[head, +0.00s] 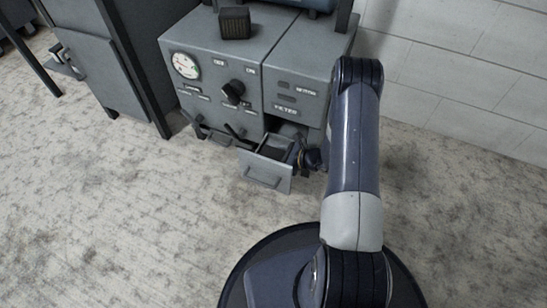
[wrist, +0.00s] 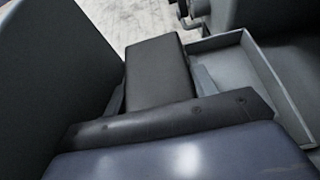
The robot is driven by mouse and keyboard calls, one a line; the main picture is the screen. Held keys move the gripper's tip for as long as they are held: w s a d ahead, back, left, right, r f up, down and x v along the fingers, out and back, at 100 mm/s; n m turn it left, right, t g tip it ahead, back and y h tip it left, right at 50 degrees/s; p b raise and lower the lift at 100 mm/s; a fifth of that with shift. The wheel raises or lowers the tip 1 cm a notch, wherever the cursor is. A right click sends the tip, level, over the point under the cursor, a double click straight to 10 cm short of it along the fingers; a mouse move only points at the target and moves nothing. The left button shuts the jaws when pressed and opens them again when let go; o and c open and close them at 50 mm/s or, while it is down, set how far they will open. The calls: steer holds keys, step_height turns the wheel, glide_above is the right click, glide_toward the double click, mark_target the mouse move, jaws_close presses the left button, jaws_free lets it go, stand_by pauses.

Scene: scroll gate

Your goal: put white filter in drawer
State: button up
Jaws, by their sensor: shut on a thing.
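My gripper (wrist: 160,85) is shut on a dark grey block (wrist: 158,68), which lies between the two fingers in the wrist view. The block looks dark, not white, and I see no clearly white filter. The open drawer (wrist: 270,75) is to the right of the block in the wrist view, with its grey rim and part of its inside showing. In the head view the drawer (head: 265,178) is pulled out low on the grey machine. My gripper (head: 303,157) is at its right side there, and the held block is hard to make out.
The grey machine (head: 222,75) has a gauge, a knob and labels. A dark ribbed box (head: 235,22) sits on its top. A dark cabinet (head: 92,65) stands to the left and a pale block wall (head: 450,60) to the right. The floor in front is clear.

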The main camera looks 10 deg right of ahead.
steer(key=o, duration=1)
steer(key=shift+o, duration=0.2)
steer(key=shift+r, duration=0.1)
steer(key=shift+d+r+p, duration=0.1)
steer(key=shift+r+p, duration=0.1)
steer(key=shift+p, duration=0.2)
steer(key=p+v, duration=0.3)
steer(key=v, duration=0.8)
steer(key=shift+s+d+p, duration=0.25)
steer(key=shift+d+p, duration=0.05)
